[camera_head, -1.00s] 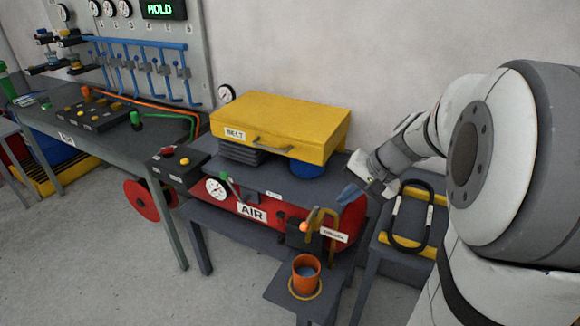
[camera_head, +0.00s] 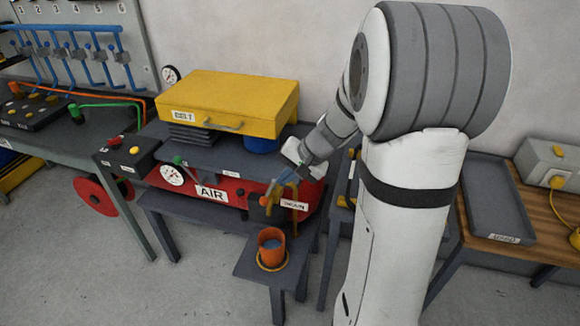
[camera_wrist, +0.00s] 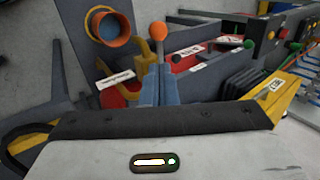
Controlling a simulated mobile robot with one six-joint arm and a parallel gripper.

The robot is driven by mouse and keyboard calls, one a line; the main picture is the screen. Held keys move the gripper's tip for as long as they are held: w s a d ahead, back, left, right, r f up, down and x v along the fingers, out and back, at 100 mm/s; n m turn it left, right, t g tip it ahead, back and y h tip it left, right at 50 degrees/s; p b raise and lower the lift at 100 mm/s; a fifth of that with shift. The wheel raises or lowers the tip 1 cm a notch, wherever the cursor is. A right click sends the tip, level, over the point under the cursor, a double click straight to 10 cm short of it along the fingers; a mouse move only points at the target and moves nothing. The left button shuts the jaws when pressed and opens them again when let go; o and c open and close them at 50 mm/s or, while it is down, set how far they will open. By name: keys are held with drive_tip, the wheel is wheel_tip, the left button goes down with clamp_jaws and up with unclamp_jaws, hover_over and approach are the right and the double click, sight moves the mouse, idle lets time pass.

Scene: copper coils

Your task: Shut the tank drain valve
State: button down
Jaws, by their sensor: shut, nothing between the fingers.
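The red AIR tank (camera_head: 232,200) lies under the grey bench top. At its right end is the drain valve, a dark block (camera_head: 256,213) with an orange-knobbed lever (camera_head: 265,200), beside a label (camera_head: 294,205) and a yellow bent pipe (camera_head: 294,222). In the wrist view the orange knob (camera_wrist: 159,31) stands just beyond my fingertips on a grey stem. My gripper (camera_head: 275,187) is shut and empty, its blue fingers (camera_wrist: 159,70) close to the lever. I cannot tell whether they touch it. The fingers hide the stem's lower part.
An orange cup (camera_head: 270,242) stands on a low grey shelf (camera_head: 246,268) below the pipe. A yellow BELT case (camera_head: 235,98) sits above the tank. A gauge (camera_head: 172,174) and a black button box (camera_head: 125,155) are left. A wooden table (camera_head: 520,213) with a grey tray (camera_head: 482,180) is right.

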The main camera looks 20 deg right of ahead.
sight(268, 194)
drive_tip(key=x, duration=0.5)
drive_tip(key=shift+w+a+f, duration=0.1)
drive_tip(key=shift+f, duration=0.25)
